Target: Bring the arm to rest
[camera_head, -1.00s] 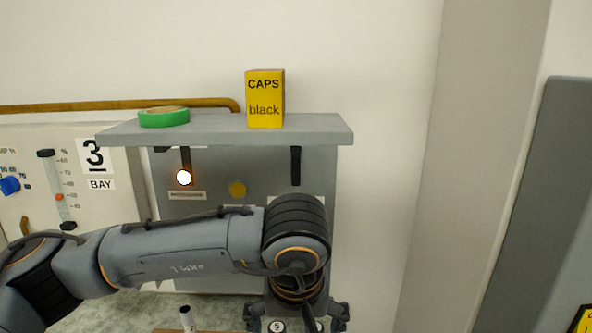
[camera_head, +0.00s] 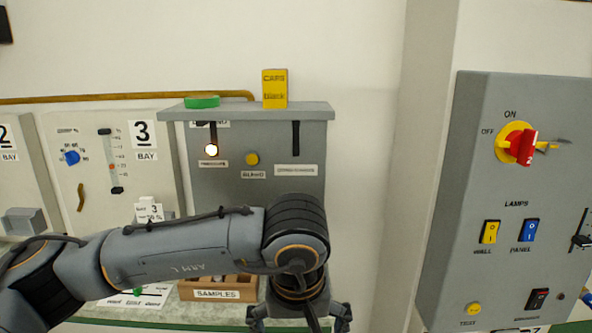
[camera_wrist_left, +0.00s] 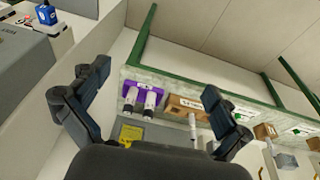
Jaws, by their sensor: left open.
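My left arm (camera_head: 180,250) reaches in from the left in the head view, its forearm nearly level and its wrist bent downward. My left gripper (camera_head: 300,318) is at the bottom edge of that view, partly cut off. In the left wrist view the left gripper (camera_wrist_left: 156,82) has its two fingers spread wide, with nothing held between them. The bench beyond shows between the fingers, apart from them. My right gripper is in neither view.
A samples box (camera_head: 218,294) stands on the bench behind my arm. A grey shelf (camera_head: 250,112) bears green tape (camera_head: 202,102) and a yellow caps box (camera_head: 274,88). A switch panel (camera_head: 470,180) is at right. A purple holder (camera_wrist_left: 131,98) with white-topped cylinders shows in the wrist view.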

